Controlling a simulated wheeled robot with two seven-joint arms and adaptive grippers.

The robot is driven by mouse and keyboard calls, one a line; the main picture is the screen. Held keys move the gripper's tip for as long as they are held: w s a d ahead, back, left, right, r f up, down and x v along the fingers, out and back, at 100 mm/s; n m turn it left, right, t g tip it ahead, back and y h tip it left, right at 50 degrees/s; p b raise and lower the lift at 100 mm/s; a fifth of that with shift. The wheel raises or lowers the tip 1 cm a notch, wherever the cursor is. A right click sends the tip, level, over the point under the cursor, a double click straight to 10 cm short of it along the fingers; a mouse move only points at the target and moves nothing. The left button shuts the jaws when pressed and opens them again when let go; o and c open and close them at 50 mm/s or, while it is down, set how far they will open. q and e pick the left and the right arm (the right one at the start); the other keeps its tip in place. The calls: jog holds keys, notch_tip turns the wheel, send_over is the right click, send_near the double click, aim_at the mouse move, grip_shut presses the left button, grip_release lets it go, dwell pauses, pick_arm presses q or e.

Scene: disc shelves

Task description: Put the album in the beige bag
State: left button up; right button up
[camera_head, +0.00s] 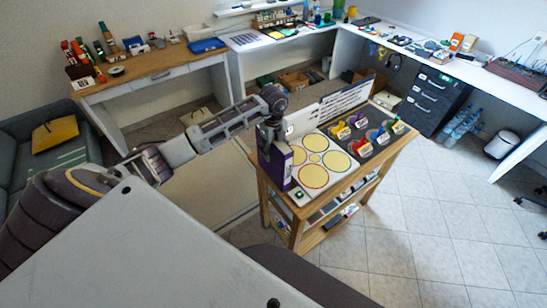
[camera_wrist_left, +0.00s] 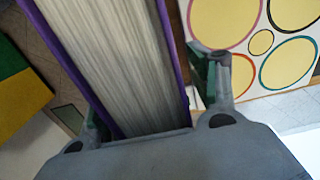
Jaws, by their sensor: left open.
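The album is a purple binder (camera_head: 281,168) with pale page edges, standing upright at the left end of a small wooden table. My left gripper (camera_head: 268,130) is over its top, pointing down. In the left wrist view the album's pages (camera_wrist_left: 118,60) lie between the two fingers of my left gripper (camera_wrist_left: 150,105), which is open around them. The album hides part of the left finger. My right gripper is not in view. I cannot make out a beige bag for certain; a small beige item (camera_head: 195,116) lies on the floor by the desk.
A white board with yellow circles (camera_head: 318,160) and a dark board with colored pieces (camera_head: 362,137) lie beside the album. A wooden desk (camera_head: 150,68) stands behind left, a sofa (camera_head: 45,140) at left. Tiled floor (camera_head: 430,240) at right is clear.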

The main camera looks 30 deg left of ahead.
pick_arm(q)
jog(key=shift+c, duration=0.2)
grip_shut()
dwell(0.5)
jog(key=shift+w+r, duration=0.1)
